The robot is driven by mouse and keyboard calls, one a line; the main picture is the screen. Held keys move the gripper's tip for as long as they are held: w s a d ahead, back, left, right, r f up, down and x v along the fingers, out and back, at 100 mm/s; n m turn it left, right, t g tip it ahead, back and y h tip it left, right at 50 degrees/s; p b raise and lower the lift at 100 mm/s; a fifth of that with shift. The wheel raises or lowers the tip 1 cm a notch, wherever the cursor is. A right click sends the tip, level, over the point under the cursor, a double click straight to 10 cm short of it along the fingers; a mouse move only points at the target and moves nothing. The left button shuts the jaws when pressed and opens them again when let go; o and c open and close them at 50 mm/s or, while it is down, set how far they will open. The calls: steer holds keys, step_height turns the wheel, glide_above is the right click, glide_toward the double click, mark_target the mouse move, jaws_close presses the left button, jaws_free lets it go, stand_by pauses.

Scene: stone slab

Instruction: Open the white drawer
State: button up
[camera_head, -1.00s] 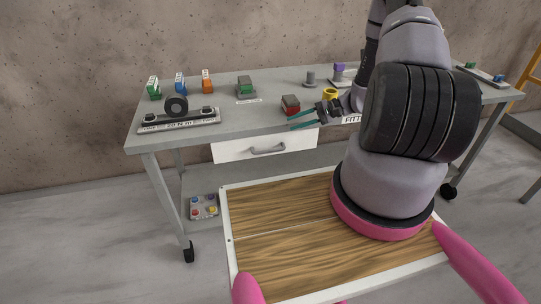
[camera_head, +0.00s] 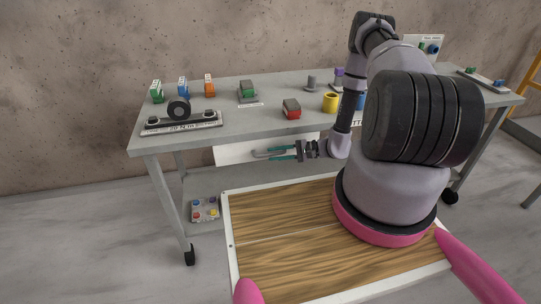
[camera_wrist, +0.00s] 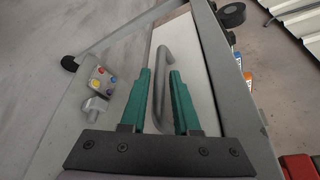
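The white drawer (camera_head: 232,154) sits under the front edge of the grey table and looks closed. Its grey bar handle (camera_head: 262,153) is partly hidden by my gripper in the head view. My gripper (camera_head: 272,152) is in front of the drawer with its teal fingers pointing left along it. In the wrist view the fingers of my gripper (camera_wrist: 160,76) are apart, and the handle (camera_wrist: 161,85) shows between them. The drawer front (camera_wrist: 190,65) lies behind the handle. I cannot tell whether either finger touches the handle.
The grey table (camera_head: 215,138) carries several small blocks, a black roll (camera_head: 179,108), a red block (camera_head: 291,108) and a yellow cylinder (camera_head: 330,102). A box with coloured buttons (camera_head: 205,209) is on the lower shelf. My wooden-topped base is in front of the table.

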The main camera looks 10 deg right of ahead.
steer(key=shift+x, duration=1.1)
jaws_close()
stand_by(0.7)
